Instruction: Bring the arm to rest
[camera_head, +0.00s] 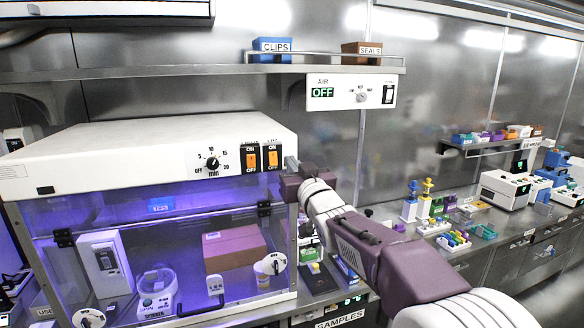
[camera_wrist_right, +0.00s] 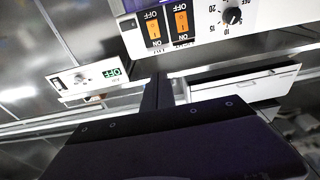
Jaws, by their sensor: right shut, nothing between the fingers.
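My right arm, white and dark purple, reaches in from the lower right in the head view. Its gripper (camera_head: 291,166) is at the right front corner of the white-topped cabinet (camera_head: 120,150), just right of the orange switches (camera_head: 262,158). I cannot tell whether it touches the cabinet. In the wrist view the dark fingers (camera_wrist_right: 158,92) are together with nothing between them. The orange switches (camera_wrist_right: 167,26) and the dial (camera_wrist_right: 233,16) show upside down beyond them. My left gripper is not in view.
The cabinet's clear front glows purple, with a spinner (camera_head: 157,290) and a pink box (camera_head: 235,248) inside. A shelf (camera_head: 200,72) with labelled bins and an AIR panel (camera_head: 350,92) is above. Tube racks and instruments (camera_head: 500,190) stand on the right bench.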

